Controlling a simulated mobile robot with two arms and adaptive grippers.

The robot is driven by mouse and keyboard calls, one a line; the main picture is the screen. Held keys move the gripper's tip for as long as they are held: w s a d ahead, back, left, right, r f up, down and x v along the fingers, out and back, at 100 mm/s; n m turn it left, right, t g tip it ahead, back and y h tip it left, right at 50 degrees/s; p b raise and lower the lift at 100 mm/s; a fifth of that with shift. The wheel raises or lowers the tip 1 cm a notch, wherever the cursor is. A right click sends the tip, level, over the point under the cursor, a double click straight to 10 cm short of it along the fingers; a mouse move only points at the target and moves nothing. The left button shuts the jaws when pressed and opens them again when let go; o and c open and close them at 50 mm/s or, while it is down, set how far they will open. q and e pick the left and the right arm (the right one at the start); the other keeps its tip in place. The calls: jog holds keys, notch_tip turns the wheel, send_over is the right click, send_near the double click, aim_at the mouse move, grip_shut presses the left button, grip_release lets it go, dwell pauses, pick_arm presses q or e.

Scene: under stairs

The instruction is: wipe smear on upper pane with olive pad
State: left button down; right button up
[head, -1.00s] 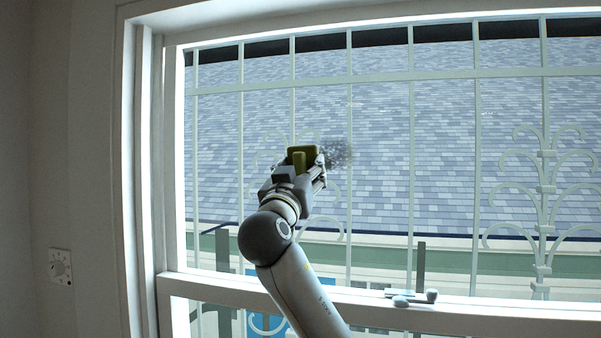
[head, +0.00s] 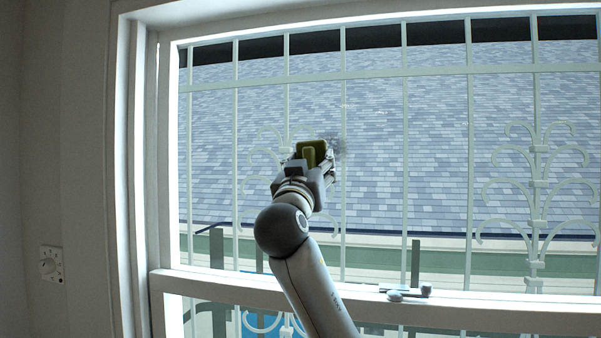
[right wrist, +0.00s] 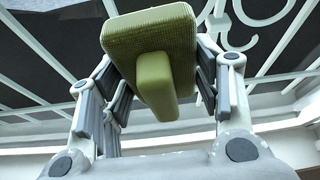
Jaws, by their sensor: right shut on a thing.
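I cannot tell whether the pad touches the glass. My left gripper is out of view.
White window framing surrounds the pane, with a cross rail (head: 480,302) below it. A window latch (head: 407,291) sits on that rail. Scrolled bars (head: 540,180) stand beyond the glass.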

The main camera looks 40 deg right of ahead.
aim_at(337, 159)
jog(key=shift+s+d, duration=0.25)
jog(key=shift+s, duration=0.05)
jog(key=s+d+b, duration=0.1)
jog(key=s+d, duration=0.1)
jog(key=shift+s+d+b, duration=0.3)
jog(key=shift+s, duration=0.1)
jog(key=shift+d, duration=0.1)
